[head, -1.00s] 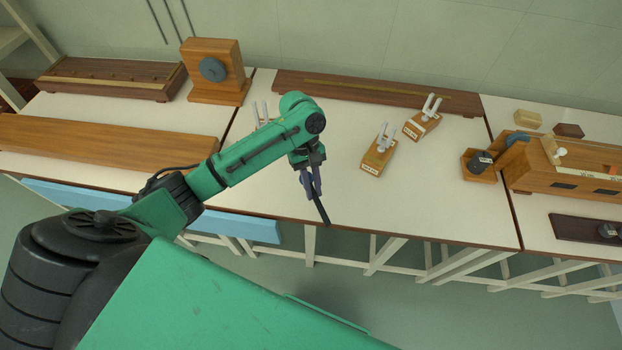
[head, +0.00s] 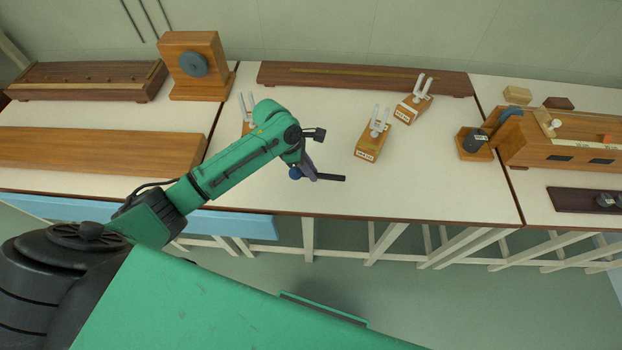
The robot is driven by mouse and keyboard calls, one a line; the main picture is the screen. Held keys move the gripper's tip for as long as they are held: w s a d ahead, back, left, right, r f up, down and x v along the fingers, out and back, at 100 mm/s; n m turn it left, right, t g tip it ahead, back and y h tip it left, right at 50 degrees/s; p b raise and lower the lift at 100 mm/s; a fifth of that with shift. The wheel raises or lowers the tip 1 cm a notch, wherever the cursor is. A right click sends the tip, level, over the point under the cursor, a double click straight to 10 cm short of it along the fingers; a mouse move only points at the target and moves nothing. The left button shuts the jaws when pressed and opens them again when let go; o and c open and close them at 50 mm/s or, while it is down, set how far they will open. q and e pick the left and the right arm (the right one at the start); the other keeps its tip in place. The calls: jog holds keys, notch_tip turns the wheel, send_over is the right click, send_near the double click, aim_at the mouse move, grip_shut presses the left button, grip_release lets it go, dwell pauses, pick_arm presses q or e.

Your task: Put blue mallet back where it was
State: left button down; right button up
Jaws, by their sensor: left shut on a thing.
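My left gripper (head: 308,167) is over the middle bench, shut on the blue mallet. The mallet's round blue head (head: 295,173) shows just left of the fingers, and its dark handle (head: 331,178) sticks out to the right, nearly level in the picture. The fingers hide the part between. The mallet seems to be above the front part of the bench top; its exact height cannot be told. My right gripper is not in view.
Wooden boxes with pale forks stand on the middle bench: one (head: 372,145) right of the gripper, one (head: 412,109) behind it, one (head: 247,127) partly behind my arm. A dark rail (head: 365,80) lies at the back. Bench top (head: 440,180) front right is clear.

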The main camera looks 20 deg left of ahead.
aim_at(310, 186)
pick_arm(q)
notch_tip(310, 186, down, 4)
jog(key=shift+f, duration=0.25)
jog(key=c, duration=0.8)
grip_release()
jog(key=shift+c, duration=0.2)
jog(key=v, duration=1.2)
jog(key=shift+a+p, duration=0.1)
jog(key=shift+p, duration=0.2)
